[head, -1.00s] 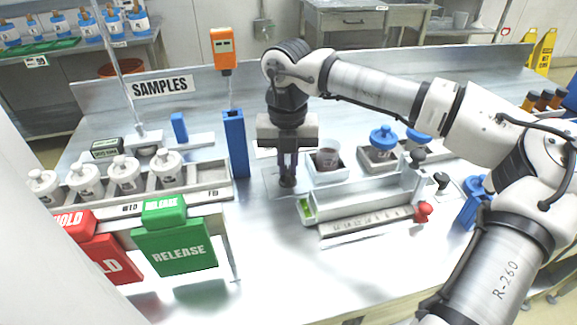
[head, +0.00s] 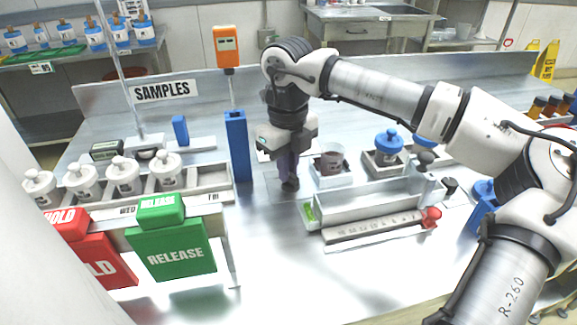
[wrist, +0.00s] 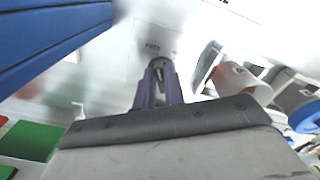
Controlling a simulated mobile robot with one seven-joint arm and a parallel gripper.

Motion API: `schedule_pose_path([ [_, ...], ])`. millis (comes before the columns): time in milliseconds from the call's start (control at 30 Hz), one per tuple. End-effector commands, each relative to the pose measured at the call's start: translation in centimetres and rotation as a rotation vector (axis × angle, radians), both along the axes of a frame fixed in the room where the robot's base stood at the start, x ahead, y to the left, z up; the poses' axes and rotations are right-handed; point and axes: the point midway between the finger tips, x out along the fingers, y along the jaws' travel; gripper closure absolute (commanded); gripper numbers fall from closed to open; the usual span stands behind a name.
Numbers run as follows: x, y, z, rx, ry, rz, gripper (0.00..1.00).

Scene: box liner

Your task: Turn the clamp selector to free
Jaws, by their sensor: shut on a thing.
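The clamp selector (head: 290,186) is a small dark knob on a flat metal plate (head: 276,196) on the bench, in the middle of the head view. My gripper (head: 289,176) points straight down and is shut on the knob, which its fingers mostly hide. In the wrist view my purple-looking fingers (wrist: 157,70) are close together over the pale plate, where small dark lettering (wrist: 153,46) shows but is too blurred to read. The knob's pointer direction is hidden.
A tall blue holder (head: 237,148) stands close left of my gripper. To the right are a cup in a tray (head: 331,161), a blue-lidded jar (head: 389,146) and a long metal trough with a scale and red knob (head: 431,217).

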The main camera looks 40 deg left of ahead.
Motion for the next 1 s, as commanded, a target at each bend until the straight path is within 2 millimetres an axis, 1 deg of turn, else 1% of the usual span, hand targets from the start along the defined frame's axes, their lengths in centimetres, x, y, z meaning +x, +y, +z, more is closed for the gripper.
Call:
schedule_pose_path([
  [200,-0.01,0.03,0.06,0.001,0.000,0.032,1.00],
  [567,-0.01,0.03,0.08,0.002,-0.001,0.035,1.00],
  [600,-0.01,0.03,0.08,0.002,-0.001,0.035,0.87],
  [733,-0.01,0.03,0.07,0.002,-0.001,0.034,0.70],
  [767,-0.01,0.03,0.06,0.001,-0.001,0.034,0.67],
  [1000,-0.02,0.01,0.05,0.001,0.000,0.034,0.67],
])
